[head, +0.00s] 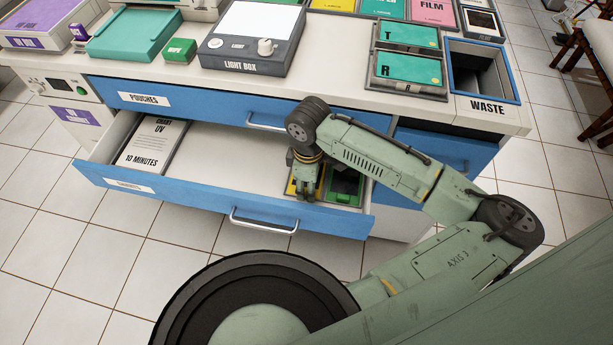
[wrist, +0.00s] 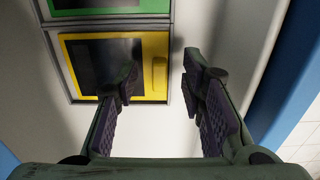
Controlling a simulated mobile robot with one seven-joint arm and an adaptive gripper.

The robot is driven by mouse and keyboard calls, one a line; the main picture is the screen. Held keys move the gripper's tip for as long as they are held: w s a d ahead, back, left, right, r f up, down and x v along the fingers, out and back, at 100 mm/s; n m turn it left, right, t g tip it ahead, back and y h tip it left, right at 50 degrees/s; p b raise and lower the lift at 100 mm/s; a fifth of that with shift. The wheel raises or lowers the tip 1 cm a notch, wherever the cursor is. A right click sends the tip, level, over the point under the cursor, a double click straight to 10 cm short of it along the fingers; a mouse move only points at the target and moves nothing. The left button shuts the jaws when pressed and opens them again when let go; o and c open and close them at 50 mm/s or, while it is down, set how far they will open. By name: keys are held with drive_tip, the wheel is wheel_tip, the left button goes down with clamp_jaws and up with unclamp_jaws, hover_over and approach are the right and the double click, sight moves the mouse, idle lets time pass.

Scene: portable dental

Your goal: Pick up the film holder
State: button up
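Two flat framed pieces that look like film holders lie in the open drawer (head: 225,150). One is yellow-framed with a dark panel (wrist: 97,63) and a raised yellow tab (wrist: 159,74) on its right side. The other is green-framed (head: 345,187) with a dark panel, and its edge shows at the top of the wrist view (wrist: 108,12). My gripper (wrist: 160,76) is open over the yellow-framed holder. In the wrist view the tab appears between the two fingers, and the left finger covers part of the panel. No contact is visible. My gripper partly hides the yellow frame in the head view.
The counter above holds a light box (head: 247,62) and a waste bin (head: 482,84). The drawer's middle is clear.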

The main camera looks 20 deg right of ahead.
drive_tip(key=shift+f, duration=0.8)
drive_tip(key=shift+c, duration=0.3)
clamp_jaws()
